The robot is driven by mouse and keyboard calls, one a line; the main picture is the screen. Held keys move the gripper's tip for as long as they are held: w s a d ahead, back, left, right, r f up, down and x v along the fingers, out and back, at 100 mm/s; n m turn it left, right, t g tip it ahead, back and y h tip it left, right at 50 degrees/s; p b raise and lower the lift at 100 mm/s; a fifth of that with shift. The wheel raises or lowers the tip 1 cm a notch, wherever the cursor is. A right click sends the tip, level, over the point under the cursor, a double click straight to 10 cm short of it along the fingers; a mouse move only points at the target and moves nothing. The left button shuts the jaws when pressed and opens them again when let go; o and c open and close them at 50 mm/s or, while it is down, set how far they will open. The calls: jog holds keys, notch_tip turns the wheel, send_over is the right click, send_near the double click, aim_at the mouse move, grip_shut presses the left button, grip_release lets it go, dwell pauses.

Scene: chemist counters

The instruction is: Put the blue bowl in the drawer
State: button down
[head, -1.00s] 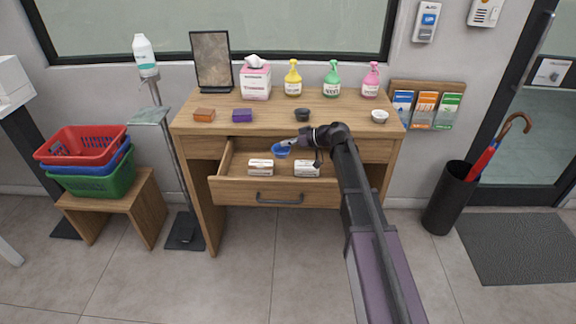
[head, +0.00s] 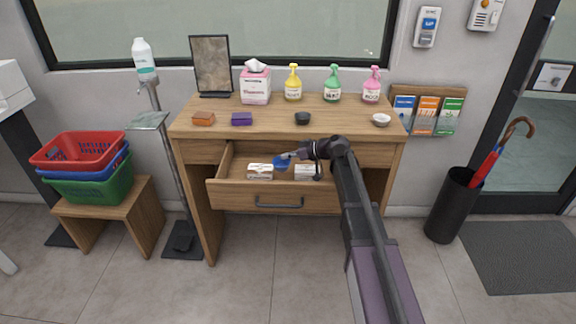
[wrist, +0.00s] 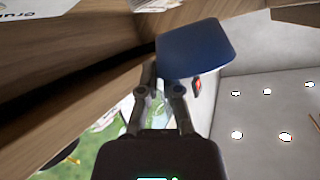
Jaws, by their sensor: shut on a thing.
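The blue bowl (head: 281,163) is in my gripper (head: 294,155), low over the open drawer (head: 237,169) in the head view. My gripper is shut on the bowl's edge. In the wrist view the bowl (wrist: 196,48) shows as a tilted blue shape beyond the fingertips (wrist: 165,88). The drawer is pulled out of the wooden desk (head: 188,150). Whether the bowl touches the drawer floor I cannot tell.
Two white boxes, a left one (head: 260,171) and a right one (head: 306,173), stand in the drawer near its front.

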jog(key=shift+f+b, duration=1.65)
jog(key=shift+f, duration=0.15)
jog(key=shift+d+f+b, duration=0.1)
jog(key=shift+f+b, duration=0.2)
jog(key=shift+f, duration=0.2)
jog(key=shift+s+b, duration=0.15)
jog(key=shift+b, duration=0.15)
jog(key=c, duration=0.8)
grip_release()
jog(key=shift+r, duration=0.2)
